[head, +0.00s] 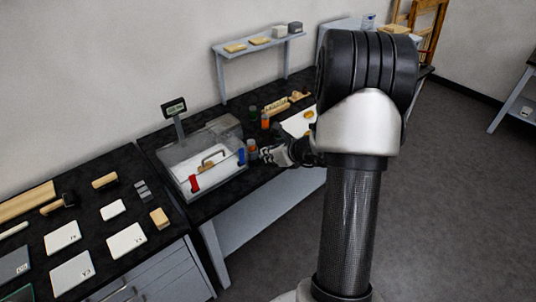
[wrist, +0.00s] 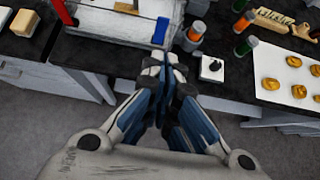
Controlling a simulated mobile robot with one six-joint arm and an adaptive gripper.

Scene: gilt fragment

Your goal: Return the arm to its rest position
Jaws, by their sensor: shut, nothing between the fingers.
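My gripper (wrist: 168,62) is shut and empty in the wrist view, its fingertips together near the front edge of the black bench.
A small bottle with an orange band (wrist: 194,34) stands just beyond my fingertips. A white block with a black knob (wrist: 212,68) is right of them. A white sheet with gold pieces (wrist: 284,72) lies further right. Grey floor (head: 455,200) at the right is clear.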

